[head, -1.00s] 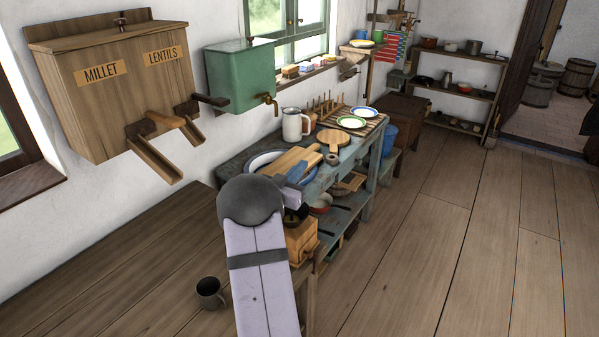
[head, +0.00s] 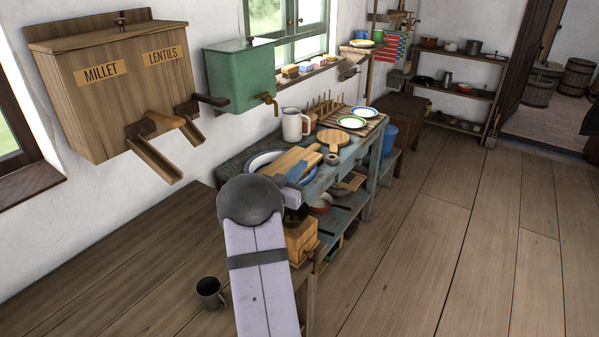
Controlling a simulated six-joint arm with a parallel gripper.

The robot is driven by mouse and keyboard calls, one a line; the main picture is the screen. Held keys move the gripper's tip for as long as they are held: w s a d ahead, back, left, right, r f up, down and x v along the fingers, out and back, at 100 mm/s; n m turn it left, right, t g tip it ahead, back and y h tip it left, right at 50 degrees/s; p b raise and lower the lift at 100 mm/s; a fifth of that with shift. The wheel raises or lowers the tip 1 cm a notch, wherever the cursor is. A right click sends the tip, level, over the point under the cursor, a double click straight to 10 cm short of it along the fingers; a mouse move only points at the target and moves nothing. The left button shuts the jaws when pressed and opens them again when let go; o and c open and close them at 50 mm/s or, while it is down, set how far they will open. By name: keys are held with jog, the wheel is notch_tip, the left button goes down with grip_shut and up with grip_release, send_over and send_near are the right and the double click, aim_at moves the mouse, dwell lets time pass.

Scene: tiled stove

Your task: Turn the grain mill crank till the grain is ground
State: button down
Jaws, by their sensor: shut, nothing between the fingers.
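The grain mill, a small wooden box (head: 301,240) with a small knob low on its front, stands at the right end of the brown wooden table. My arm covers its left side. The crank cannot be made out, and no grain shows. My forearm and its grey joint stand in front of the mill. My gripper's fingers are hidden behind them, so I cannot see whether they touch the crank.
A dark metal mug (head: 211,292) stands on the brown table (head: 130,270), left of my arm. The millet and lentils bin (head: 110,90) and a green water tank (head: 240,78) hang on the wall. A blue workbench (head: 345,170) holds boards, a jug and plates. Floor at right is clear.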

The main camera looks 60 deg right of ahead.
notch_tip(320, 180, down, 2)
jog(key=shift+s+a+f+y, duration=0.1)
jog(key=shift+y, duration=0.2)
jog(key=c, duration=1.5)
grip_release()
jog(key=shift+r, duration=0.45)
jog(key=shift+s+a, duration=0.45)
jog(key=shift+a, duration=0.8)
jog(key=shift+s+a, duration=0.45)
jog(key=shift+a, duration=0.8)
jog(key=shift+s+a, duration=0.45)
jog(key=shift+a, duration=0.9)
jog(key=shift+s+a+r+b, duration=0.15)
jog(key=shift+a+b, duration=0.3)
jog(key=shift+a, duration=1.35)
jog(key=shift+s+a+b, duration=0.15)
jog(key=shift+a+b, duration=0.25)
jog(key=shift+a, duration=1.4)
